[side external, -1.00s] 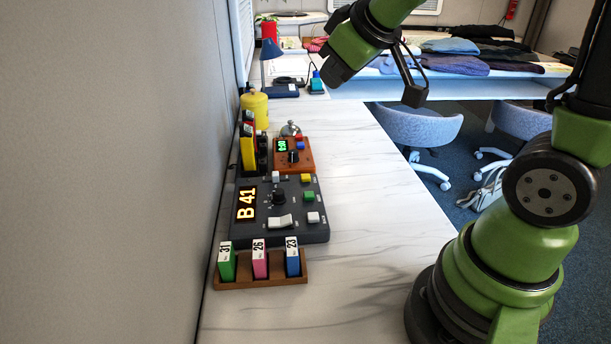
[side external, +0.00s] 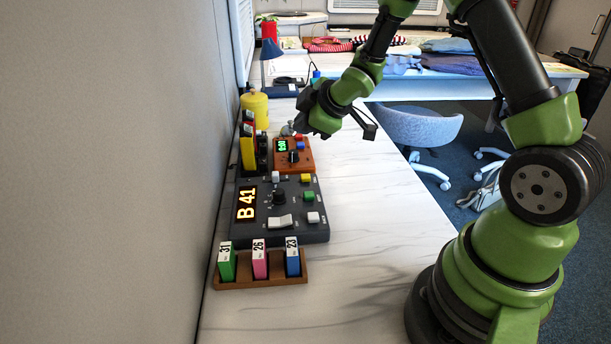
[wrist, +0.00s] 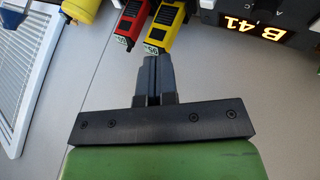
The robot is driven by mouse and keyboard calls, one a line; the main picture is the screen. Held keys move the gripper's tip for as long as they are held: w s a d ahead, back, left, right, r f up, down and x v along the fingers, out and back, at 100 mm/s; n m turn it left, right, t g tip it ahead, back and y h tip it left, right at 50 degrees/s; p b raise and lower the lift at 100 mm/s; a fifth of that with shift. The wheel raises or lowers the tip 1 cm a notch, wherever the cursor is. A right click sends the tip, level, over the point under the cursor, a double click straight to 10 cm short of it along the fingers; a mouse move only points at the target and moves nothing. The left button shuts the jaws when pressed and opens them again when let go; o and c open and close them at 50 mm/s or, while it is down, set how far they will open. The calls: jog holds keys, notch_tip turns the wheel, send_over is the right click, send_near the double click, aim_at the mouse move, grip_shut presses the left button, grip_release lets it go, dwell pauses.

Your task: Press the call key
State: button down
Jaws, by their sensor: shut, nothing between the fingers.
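A dark grey control panel (side external: 255,228) lies on the white counter, with a lit display reading B 41 (side external: 246,203). It carries a black knob (side external: 279,198), a white rocker (side external: 280,222) and small white, yellow (side external: 306,178), green (side external: 309,196) and white (side external: 313,217) keys. Their lettering is too small to read, so I cannot tell which is the call key. The display also shows in the wrist view (wrist: 258,27), upper right. My gripper (wrist: 152,62) is shut and empty, its tips just below the yellow handset in that picture. In the side view my gripper (side external: 300,118) is above and behind the panel.
An orange box (side external: 305,160) with a green display stands behind the panel. Red and yellow handsets (wrist: 168,32) stand near the wall. A wooden rack (side external: 262,282) with several numbered tags sits in front. A yellow canister (side external: 255,108) stands behind. The counter's right side is clear.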

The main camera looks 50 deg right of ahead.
aim_at(305, 177)
jog(key=shift+f, duration=4.4)
jog(key=shift+f, duration=0.15)
jog(key=shift+f, duration=0.25)
jog(key=shift+f, duration=0.55)
jog(key=shift+r, duration=1)
jog(key=shift+r, duration=2.5)
